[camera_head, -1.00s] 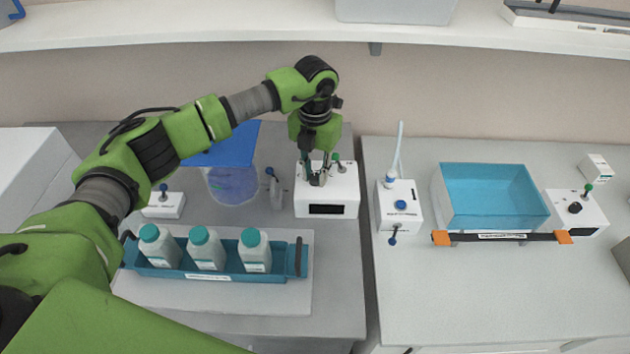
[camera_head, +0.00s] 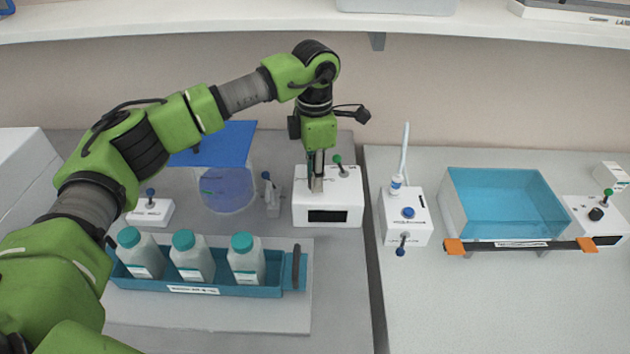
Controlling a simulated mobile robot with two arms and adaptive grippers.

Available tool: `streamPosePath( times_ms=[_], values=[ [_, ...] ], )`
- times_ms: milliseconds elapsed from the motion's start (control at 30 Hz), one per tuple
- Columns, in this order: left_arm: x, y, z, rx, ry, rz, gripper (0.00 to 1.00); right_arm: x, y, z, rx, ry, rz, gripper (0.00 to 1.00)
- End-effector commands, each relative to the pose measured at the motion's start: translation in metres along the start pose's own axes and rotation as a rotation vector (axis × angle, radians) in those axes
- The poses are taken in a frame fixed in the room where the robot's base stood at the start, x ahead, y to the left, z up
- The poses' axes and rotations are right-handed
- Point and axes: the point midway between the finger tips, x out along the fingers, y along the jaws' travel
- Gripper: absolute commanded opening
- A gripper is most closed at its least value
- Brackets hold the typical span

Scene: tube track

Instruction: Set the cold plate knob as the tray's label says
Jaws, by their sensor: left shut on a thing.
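My left gripper (camera_head: 316,180) points down at the top of a white box (camera_head: 342,200) with a dark display on its front. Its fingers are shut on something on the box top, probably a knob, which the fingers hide. A green-tipped toggle (camera_head: 338,165) stands on the box just right of the fingers. A teal tray (camera_head: 240,288) holds 3 white bottles with teal caps and has a label (camera_head: 193,290) on its front, too small to read. The tray rests on a pale flat plate (camera_head: 250,318). My right gripper is not in view.
A blue-lidded clear vessel (camera_head: 228,190) and a small white switch box (camera_head: 151,212) stand behind the tray. On the right bench are a white box with a blue button (camera_head: 405,217), a blue water bath (camera_head: 503,203) and another knob box (camera_head: 597,222). A shelf (camera_head: 270,22) runs overhead.

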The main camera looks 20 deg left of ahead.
Motion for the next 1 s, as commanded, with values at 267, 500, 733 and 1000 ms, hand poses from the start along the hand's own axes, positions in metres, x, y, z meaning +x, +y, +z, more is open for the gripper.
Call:
streamPosePath(
  times_ms=[267, 500, 733, 1000],
  values=[
    [-0.0011, 0.0011, 0.0006, 0.118, -0.004, 0.003, 0.00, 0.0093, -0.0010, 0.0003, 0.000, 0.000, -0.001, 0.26],
    [-0.0018, 0.0011, 0.0005, 0.154, -0.003, 0.003, 0.00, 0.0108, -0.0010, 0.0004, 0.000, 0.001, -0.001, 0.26],
    [-0.0022, 0.0012, 0.0005, 0.158, -0.003, 0.004, 0.00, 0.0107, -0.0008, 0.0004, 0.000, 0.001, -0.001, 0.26],
    [-0.0021, 0.0011, 0.0004, 0.157, -0.003, 0.003, 0.37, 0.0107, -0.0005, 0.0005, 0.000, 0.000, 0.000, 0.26]
  ],
)
